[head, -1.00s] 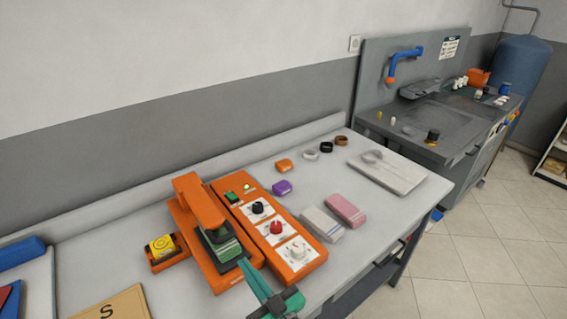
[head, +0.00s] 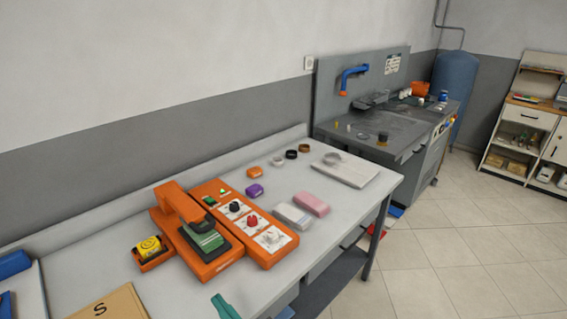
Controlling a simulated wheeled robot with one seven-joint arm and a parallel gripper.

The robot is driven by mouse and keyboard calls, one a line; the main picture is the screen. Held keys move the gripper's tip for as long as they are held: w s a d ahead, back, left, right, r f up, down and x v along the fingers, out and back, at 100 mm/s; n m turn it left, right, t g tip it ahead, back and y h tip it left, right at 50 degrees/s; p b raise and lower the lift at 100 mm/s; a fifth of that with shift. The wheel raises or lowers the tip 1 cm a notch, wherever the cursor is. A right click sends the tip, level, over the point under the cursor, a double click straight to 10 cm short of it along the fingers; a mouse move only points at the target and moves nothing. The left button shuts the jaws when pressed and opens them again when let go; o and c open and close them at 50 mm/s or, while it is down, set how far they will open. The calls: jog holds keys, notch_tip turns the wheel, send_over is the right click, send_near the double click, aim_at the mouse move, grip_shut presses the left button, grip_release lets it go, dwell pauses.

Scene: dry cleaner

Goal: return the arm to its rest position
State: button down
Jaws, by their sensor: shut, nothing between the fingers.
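The rest of my gripper and my arm are out of the picture. The tip appears apart from the press and the things on the table, though its height above the table is hard to judge.
The grey table (head: 330,205) carries an orange control panel (head: 245,220), a yellow roll in an orange holder (head: 150,250), pink (head: 311,204) and white (head: 292,216) blocks, and a tan board (head: 110,305). Open tiled floor (head: 450,240) lies to the right.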

jog(key=s+d+f+m+t+h, duration=0.1)
jog(key=s+d+f+m+h, duration=0.4)
jog(key=f, duration=0.3)
jog(key=s+d+f+m+h, duration=0.4)
jog(key=s+d+f+h, duration=0.1)
jog(key=s+f, duration=0.25)
jog(key=s+d+r+h, duration=0.1)
jog(key=s+d, duration=0.1)
jog(key=s, duration=0.6)
jog(key=s+d+r+h, duration=0.2)
jog(key=s, duration=0.6)
jog(key=shift+s+d+r+t, duration=0.25)
jog(key=shift+s+r+t, duration=0.05)
jog(key=shift+s, duration=0.1)
